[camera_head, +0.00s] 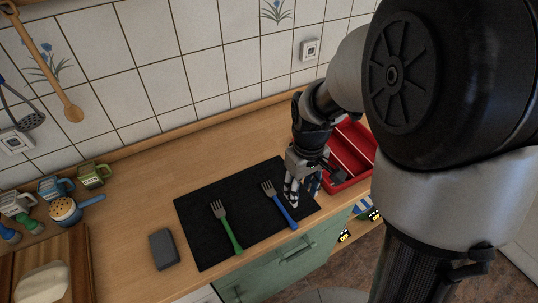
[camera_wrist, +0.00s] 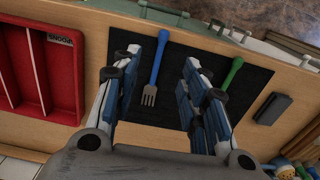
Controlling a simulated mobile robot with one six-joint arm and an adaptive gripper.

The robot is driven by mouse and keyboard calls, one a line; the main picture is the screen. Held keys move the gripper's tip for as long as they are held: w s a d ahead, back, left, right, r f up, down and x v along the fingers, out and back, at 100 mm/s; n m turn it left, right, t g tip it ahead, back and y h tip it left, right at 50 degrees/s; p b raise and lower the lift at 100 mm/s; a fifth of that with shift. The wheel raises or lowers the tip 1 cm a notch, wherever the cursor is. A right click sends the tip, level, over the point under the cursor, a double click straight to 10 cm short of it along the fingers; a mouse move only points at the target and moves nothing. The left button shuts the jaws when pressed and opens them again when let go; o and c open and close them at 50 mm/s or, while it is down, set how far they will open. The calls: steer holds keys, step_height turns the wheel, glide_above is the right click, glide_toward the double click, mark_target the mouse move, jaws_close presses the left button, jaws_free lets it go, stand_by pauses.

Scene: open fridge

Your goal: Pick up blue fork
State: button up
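The blue fork (camera_head: 280,204) lies on a black mat (camera_head: 194,232) on the wooden counter, its tines toward the wall. It also shows in the wrist view (camera_wrist: 155,68), between my gripper's two fingers but below them on the mat. My gripper (camera_head: 295,190) is above the right part of the mat, just right of the blue fork. In the wrist view my gripper (camera_wrist: 175,75) is open and empty, with its fingers wide apart. The fork is nearer the left finger there.
A green-handled fork (camera_head: 227,229) lies left on the mat. A red cutlery tray (camera_head: 350,145) stands close right of my gripper. A grey block (camera_head: 163,249), mugs (camera_head: 94,175) and a cutting board (camera_head: 75,258) are to the left. The counter behind the mat is clear.

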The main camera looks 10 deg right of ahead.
steer(key=b, duration=0.3)
glide_above(293, 223)
steer(key=f, duration=1.1)
steer(key=shift+d+f, duration=0.3)
steer(key=shift+f, duration=0.1)
steer(key=shift+a+f+b, duration=0.15)
steer(key=shift+f+b, duration=0.45)
steer(key=shift+f, duration=0.75)
steer(key=shift+a+f+b, duration=0.1)
steer(key=shift+f+b, duration=0.5)
steer(key=shift+f, duration=0.7)
steer(key=shift+r, duration=0.1)
steer(key=shift+c, duration=0.2)
jaws_close()
